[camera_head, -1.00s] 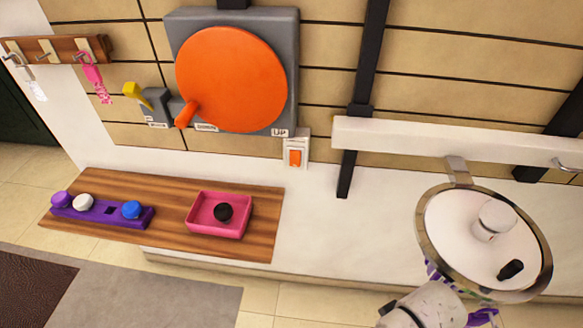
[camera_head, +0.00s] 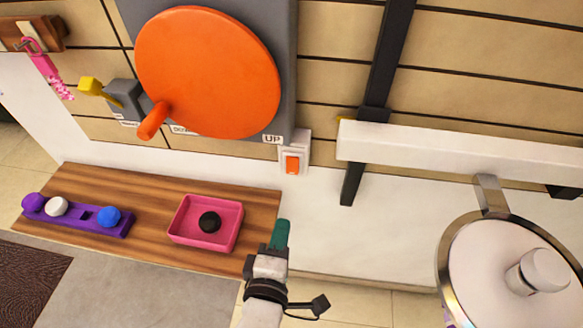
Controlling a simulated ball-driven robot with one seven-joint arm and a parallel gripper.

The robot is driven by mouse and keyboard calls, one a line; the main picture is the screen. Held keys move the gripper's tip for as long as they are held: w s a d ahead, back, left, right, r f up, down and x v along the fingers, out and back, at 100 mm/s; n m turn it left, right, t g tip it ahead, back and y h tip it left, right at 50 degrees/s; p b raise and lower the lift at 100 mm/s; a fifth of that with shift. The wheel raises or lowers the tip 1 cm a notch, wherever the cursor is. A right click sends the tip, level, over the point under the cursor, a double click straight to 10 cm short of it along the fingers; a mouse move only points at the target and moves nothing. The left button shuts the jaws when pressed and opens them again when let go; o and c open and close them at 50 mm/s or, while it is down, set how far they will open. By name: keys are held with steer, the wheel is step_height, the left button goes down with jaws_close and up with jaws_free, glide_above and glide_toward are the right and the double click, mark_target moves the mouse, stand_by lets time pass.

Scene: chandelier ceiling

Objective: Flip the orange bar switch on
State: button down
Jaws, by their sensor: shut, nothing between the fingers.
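A small orange rocker switch (camera_head: 292,165) sits on a white wall plate, just below the "UP" label. To its upper left, a large orange disc (camera_head: 207,72) with an orange bar handle (camera_head: 152,121) is mounted on a grey panel (camera_head: 288,50). The handle points down and left, near a second, partly hidden label. My gripper (camera_head: 281,232) has dark green fingers that are shut and empty. It points up in the picture, below the rocker switch, and is apart from it. I cannot tell the rocker's position.
A wooden shelf (camera_head: 150,185) holds a pink tray (camera_head: 238,228) with a black knob and a purple strip (camera_head: 100,228) with coloured knobs. A yellow-handled lever (camera_head: 92,88) is beside the disc. A white rail (camera_head: 450,150) and a round white-topped object (camera_head: 490,265) are at right.

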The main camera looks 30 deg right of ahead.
mark_target(291, 171)
steer(key=shift+w+a+r+t, duration=0.15)
steer(key=shift+a+r+t, duration=0.1)
steer(key=shift+a+t, duration=0.1)
steer(key=shift+w+d, duration=0.1)
steer(key=p+x, duration=0.3)
steer(key=x, duration=0.9)
steer(key=shift+w+d, duration=0.2)
steer(key=shift+w, duration=0.05)
steer(key=shift+w+d+f, duration=0.3)
steer(key=shift+w+d, duration=0.05)
steer(key=shift+w, duration=0.15)
